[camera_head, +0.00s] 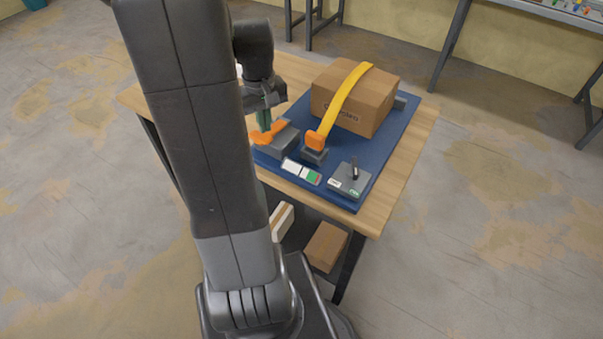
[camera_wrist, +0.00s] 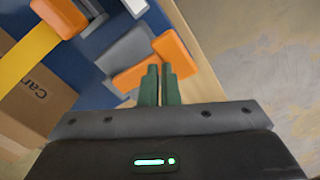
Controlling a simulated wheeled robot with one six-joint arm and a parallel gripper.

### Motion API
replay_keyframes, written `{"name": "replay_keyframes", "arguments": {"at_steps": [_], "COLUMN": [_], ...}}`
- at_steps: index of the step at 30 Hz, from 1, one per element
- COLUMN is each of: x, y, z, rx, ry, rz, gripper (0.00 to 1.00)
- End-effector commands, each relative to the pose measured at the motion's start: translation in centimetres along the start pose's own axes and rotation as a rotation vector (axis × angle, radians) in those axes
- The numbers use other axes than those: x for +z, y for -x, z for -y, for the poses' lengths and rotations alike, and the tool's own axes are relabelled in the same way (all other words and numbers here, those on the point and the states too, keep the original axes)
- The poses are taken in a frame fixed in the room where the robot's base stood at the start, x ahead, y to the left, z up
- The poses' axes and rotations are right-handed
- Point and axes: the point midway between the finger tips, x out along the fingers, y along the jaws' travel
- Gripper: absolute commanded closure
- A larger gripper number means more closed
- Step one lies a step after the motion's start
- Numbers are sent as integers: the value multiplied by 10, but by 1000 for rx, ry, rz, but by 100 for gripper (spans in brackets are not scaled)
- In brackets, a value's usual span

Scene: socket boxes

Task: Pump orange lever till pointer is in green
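The orange lever (camera_head: 268,133) sits on a grey block (camera_head: 281,141) at the left of the blue board; it also shows in the wrist view (camera_wrist: 174,52). My gripper (camera_head: 264,118) is right above the lever, fingers pointing down. In the wrist view its green fingers (camera_wrist: 159,70) are close together with their tips at the lever; whether they touch it is unclear. I see nothing held between them. The gauge strip (camera_head: 291,166) lies at the board's front edge, white at the left, with a green part (camera_head: 312,177) and a little red at the right. Its pointer is too small to tell.
A cardboard box (camera_head: 382,95) stands on the blue board (camera_head: 398,135), under a yellow strap (camera_head: 345,95) with an orange buckle (camera_head: 315,139). A grey box with an upright switch (camera_head: 350,183) is at the front right. The wooden table (camera_head: 408,158) shows around the board.

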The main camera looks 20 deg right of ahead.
Motion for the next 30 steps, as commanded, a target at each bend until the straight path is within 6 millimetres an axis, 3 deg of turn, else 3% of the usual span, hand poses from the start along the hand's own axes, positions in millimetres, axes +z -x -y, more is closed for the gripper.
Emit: {"name": "replay_keyframes", "arguments": {"at_steps": [3,8,20,30], "x": [0,0,0,0], "y": [-10,-1,44,44], "z": [0,-1,0,0], "rx": [1,1,0,0], "ry": [0,0,0,0], "rz": [0,-1,0,0], "gripper": [100,100,100,100]}}
